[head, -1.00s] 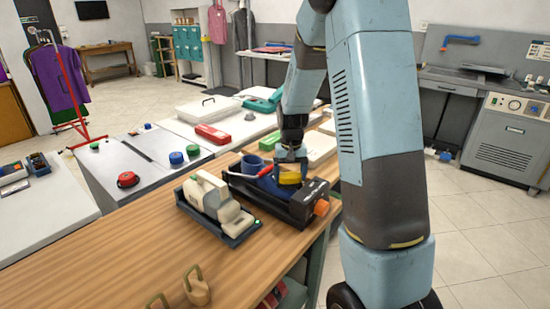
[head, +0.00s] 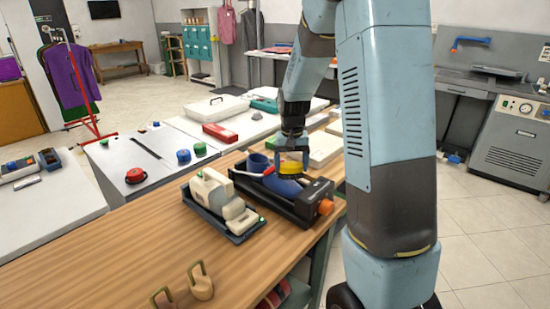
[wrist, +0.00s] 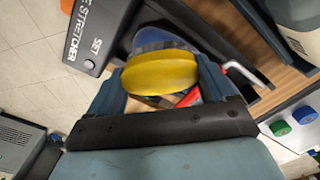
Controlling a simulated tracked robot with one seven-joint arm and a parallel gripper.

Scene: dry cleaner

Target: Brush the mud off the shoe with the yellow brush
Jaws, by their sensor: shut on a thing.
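My gripper (head: 292,165) is shut on the yellow brush (head: 292,168), which fills the space between the fingers in the wrist view (wrist: 160,73). The brush is over the black shoe stretcher (head: 290,205). A blue shoe (head: 284,187) sits in the stretcher just under the brush; in the wrist view it is mostly hidden behind the brush, with a blue-grey part (wrist: 152,38) showing. I cannot tell whether the brush touches the shoe. No mud can be made out at this size.
A cream machine on a dark tray (head: 218,200) stands left of the stretcher. A blue cup (head: 258,162) and a red-and-white handled thing are close to my gripper. Wooden shoe trees (head: 200,285) lie at the bench's front.

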